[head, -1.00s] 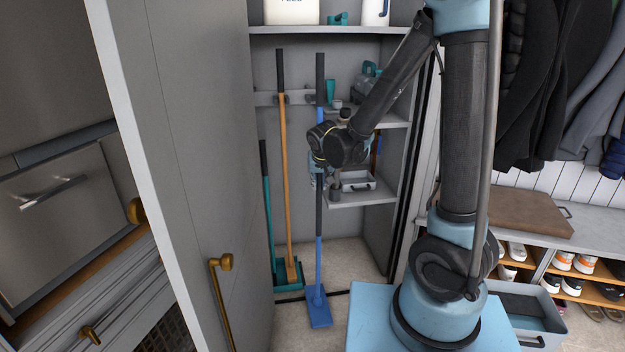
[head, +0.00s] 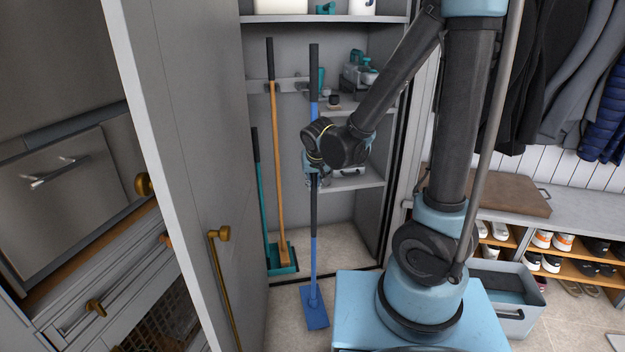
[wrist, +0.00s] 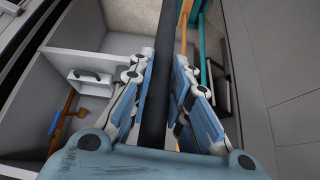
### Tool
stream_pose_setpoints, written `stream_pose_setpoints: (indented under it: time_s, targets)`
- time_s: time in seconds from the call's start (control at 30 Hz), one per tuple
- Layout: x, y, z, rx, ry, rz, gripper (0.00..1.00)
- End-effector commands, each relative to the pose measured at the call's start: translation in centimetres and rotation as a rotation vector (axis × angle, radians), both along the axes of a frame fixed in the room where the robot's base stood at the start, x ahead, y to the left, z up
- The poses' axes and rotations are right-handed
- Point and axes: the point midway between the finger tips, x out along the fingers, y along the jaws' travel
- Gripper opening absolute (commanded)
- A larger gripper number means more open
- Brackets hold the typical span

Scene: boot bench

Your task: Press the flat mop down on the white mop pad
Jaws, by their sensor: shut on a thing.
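The flat mop (head: 313,243) has a blue and black pole and a flat blue head. It stands nearly upright in the head view, its head low over the tiled floor in front of the cupboard. I cannot tell whether the head touches the floor. My gripper (head: 314,172) is shut on the black part of the pole. In the wrist view the dark pole (wrist: 160,75) passes between the two fingers of my gripper (wrist: 165,90). The white mop pad is not clearly visible in either view.
An orange-handled broom (head: 278,170) and a teal-handled tool (head: 262,200) stand left in the cupboard. The open grey door (head: 195,150) is close on the left. Shelves (head: 350,181) are right of the mop. A grey bin (head: 510,300) and shoe bench (head: 580,225) stand at right.

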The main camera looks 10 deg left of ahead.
Motion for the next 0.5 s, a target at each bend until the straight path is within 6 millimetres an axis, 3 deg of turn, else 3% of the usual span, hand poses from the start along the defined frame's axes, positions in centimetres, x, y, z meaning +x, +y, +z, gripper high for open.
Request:
stream_pose_setpoints:
  time_s: [0.5]
  targets:
    - [-3.8,-1.3,0.0,0.000,-0.002,0.002,0.00]
